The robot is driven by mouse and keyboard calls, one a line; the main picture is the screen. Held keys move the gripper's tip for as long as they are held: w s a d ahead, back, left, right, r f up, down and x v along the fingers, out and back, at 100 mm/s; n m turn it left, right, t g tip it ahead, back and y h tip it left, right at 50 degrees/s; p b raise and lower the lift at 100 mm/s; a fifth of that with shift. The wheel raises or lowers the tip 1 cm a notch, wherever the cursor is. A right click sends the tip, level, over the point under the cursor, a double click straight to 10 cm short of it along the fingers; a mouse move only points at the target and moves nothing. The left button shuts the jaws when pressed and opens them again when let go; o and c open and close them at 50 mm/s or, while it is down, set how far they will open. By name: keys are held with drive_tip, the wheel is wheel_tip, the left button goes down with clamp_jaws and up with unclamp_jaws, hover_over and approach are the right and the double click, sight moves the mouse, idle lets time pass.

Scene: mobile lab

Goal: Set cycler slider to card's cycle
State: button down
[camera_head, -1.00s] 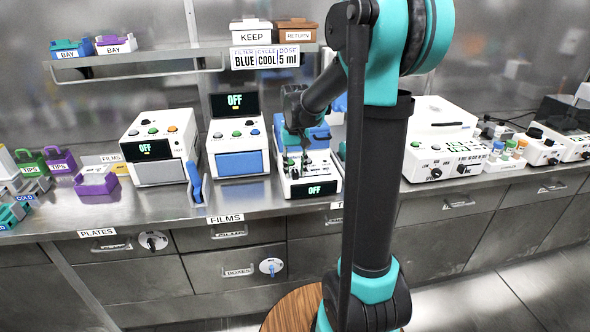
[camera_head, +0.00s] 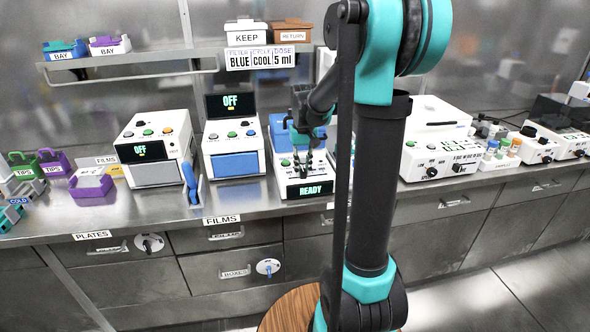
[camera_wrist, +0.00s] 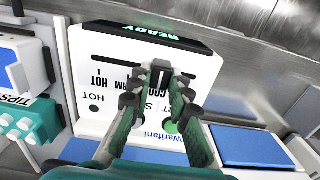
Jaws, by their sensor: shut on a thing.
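The cycler (camera_head: 303,190) is a white box on the bench, and its front display reads READY. In the wrist view, the cycler panel (camera_wrist: 95,103) appears upside down, with HOT and partly covered COOL lettering. The slider (camera_wrist: 160,72) is a dark upright piece in the middle of the panel. My gripper (camera_head: 303,150) is over the panel; in the wrist view, its fingers (camera_wrist: 160,92) are closed in around the slider. The fingers hide part of the slider and its track, so its exact setting is unclear. The card (camera_head: 263,59) on the shelf edge reads BLUE, COOL, 5 ml.
A white machine with a blue front (camera_head: 235,164) and another with an OFF display (camera_head: 158,172) stand left of the cycler. A wide white instrument (camera_head: 437,150) stands right. KEEP (camera_head: 247,38) and RETURN (camera_head: 290,38) boxes sit on the shelf above.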

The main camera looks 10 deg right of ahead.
sight(303, 170)
drive_tip(key=c, duration=1.4)
unclamp_jaws()
wheel_tip(303, 170, up, 12)
drive_tip(key=s+f+t, duration=0.4)
drive_tip(key=s+f, duration=1.6)
drive_tip(key=s, duration=0.1)
drive_tip(key=shift+s, duration=0.3)
